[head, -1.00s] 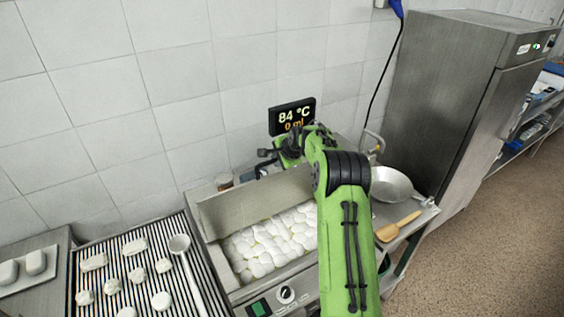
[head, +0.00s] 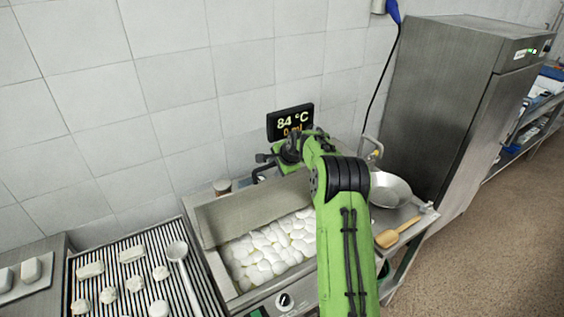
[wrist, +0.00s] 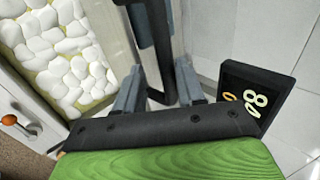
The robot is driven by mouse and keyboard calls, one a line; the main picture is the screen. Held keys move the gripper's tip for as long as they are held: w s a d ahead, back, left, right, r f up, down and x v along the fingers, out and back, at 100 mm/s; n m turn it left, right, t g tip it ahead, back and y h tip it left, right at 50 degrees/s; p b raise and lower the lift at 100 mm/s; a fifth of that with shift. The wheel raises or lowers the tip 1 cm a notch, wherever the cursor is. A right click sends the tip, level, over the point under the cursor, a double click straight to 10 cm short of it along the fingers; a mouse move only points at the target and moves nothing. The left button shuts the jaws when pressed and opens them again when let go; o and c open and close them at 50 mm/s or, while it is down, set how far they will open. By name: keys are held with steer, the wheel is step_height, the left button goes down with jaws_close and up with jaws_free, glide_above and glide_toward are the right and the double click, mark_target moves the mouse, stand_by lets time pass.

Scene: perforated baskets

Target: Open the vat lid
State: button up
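The steel vat (head: 222,278) stands in the lower middle of the head view, full of white lumps (head: 268,248). Its lid (head: 255,208) stands raised along the back side, and the vat's opening is uncovered in front of it. My gripper (head: 262,166) is behind the upper edge of the lid, near the wall. In the wrist view, the two grey fingers of my gripper (wrist: 160,88) are apart. A dark bar (wrist: 163,50), apparently the lid handle, passes between them with gaps showing. My arm hides the right end of the vat and lid.
A display (head: 290,122) reading 84 °C is on the wall just behind my gripper. A pan (head: 390,188) and wooden paddle (head: 398,232) lie at right. A steel cabinet (head: 450,110) stands beyond.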

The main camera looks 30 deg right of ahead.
steer(key=b+v, duration=0.2)
steer(key=v, duration=1.3)
steer(key=shift+f, duration=0.15)
steer(key=s+a+r+n+g+b, duration=0.15)
steer(key=s+a+n+b, duration=0.25)
steer(key=s+a+n, duration=0.7)
steer(key=s+a+f+n, duration=0.2)
steer(key=s+a, duration=0.1)
steer(key=s, duration=0.5)
steer(key=s+a+f+n+b, duration=0.1)
steer(key=s+a+f+n, duration=0.1)
steer(key=s, duration=0.5)
steer(key=s+a+f+n+b, duration=0.1)
steer(key=s+a+f, duration=0.3)
steer(key=s, duration=0.4)
steer(key=shift+s+a+n+g, duration=0.4)
steer(key=shift+a+n, duration=0.15)
steer(key=shift+n, duration=0.25)
